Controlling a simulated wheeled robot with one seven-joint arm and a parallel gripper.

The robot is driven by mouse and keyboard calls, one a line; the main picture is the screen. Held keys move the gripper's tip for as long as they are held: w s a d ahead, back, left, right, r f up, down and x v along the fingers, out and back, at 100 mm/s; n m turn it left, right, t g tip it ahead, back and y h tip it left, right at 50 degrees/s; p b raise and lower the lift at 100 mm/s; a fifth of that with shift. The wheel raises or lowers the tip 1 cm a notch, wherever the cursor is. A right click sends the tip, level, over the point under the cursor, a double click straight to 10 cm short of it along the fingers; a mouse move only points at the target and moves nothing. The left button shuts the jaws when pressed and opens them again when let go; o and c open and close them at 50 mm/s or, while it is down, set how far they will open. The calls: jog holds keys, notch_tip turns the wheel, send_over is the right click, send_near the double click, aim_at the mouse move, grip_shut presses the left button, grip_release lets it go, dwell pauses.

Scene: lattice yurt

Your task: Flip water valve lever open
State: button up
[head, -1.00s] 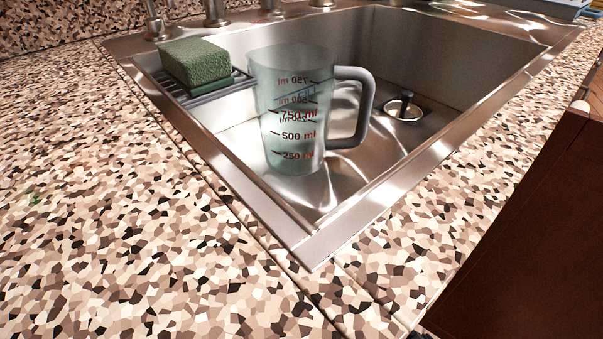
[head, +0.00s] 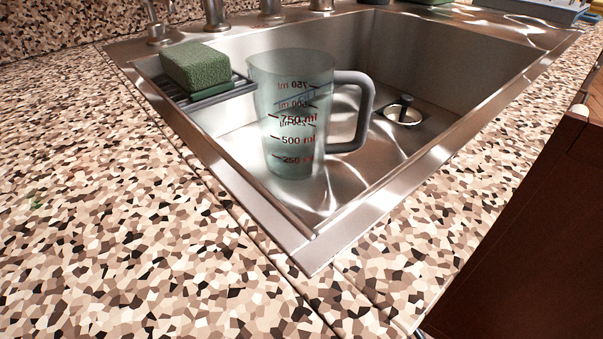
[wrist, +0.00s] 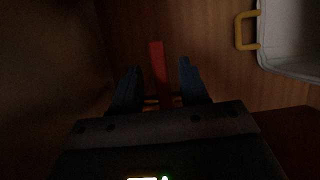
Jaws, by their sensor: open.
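The red valve lever (wrist: 159,66) shows in the dark wrist view as a narrow upright bar. My gripper (wrist: 158,75) is open, with one dark finger on each side of the lever. The lever's lower end is between the fingers and its tip reaches beyond them. I cannot tell whether either finger touches it. The valve body is hidden or too dark to make out. Neither the lever nor my gripper shows in the head view.
In the wrist view, a pale bin (wrist: 290,40) with a yellow handle (wrist: 240,30) is at the upper right, near wooden panels. The head view shows a steel sink (head: 400,50), a measuring jug (head: 290,120), a green sponge (head: 196,66) and a speckled counter (head: 110,220).

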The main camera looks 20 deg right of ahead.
jog(key=shift+w+d, duration=0.2)
jog(key=shift+w, duration=2.35)
jog(key=shift+c, duration=0.3)
grip_shut()
